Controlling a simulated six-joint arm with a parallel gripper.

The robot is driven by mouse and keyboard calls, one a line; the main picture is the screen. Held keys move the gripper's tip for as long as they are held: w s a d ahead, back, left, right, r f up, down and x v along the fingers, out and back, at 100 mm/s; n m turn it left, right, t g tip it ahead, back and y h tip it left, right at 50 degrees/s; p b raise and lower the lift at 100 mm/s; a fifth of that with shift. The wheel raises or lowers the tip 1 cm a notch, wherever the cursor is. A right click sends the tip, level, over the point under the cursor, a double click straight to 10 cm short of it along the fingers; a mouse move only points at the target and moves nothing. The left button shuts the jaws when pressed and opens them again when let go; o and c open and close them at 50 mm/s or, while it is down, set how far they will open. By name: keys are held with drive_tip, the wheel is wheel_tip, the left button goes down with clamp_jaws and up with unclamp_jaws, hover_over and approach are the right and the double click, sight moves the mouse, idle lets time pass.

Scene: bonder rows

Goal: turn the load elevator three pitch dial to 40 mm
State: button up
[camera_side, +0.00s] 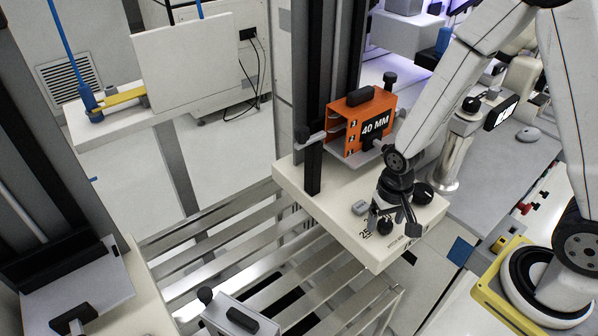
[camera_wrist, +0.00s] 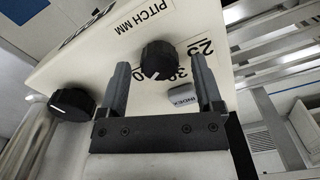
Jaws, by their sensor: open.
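The pitch dial is a black ribbed knob (camera_wrist: 158,58) on a cream panel with "PITCH MM" lettering. In the wrist view it sits between the two grey fingers of my gripper (camera_wrist: 157,70), with gaps on both sides. The printed numbers 25 and 30 show beside it; other scale marks are partly hidden, and I cannot tell its setting for certain. In the side view my gripper (camera_side: 396,217) is open and points down at the same dial (camera_side: 385,227) on the elevator's platform (camera_side: 320,209).
A second black knob (camera_wrist: 71,104) stands left of the gripper in the wrist view, and a grey INDEX button (camera_wrist: 180,97) lies just right of the dial. An orange magazine (camera_side: 373,124) labelled 40 MM stands on the platform behind. Metal rails (camera_side: 215,225) run left.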

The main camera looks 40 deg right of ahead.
sight(385, 222)
drive_tip(key=shift+r, duration=3.65)
drive_tip(key=shift+s+d+r+n+t, duration=0.25)
drive_tip(key=shift+r+n+t, duration=0.2)
drive_tip(key=shift+r+n, duration=0.2)
drive_tip(key=shift+s+d+r+n+t, duration=0.1)
drive_tip(key=shift+d+r+n+t, duration=0.1)
drive_tip(key=shift+r+n+t, duration=0.35)
drive_tip(key=shift+s+d+r+n+t, duration=0.25)
drive_tip(key=shift+r+n, duration=0.35)
drive_tip(key=shift+n, duration=0.3)
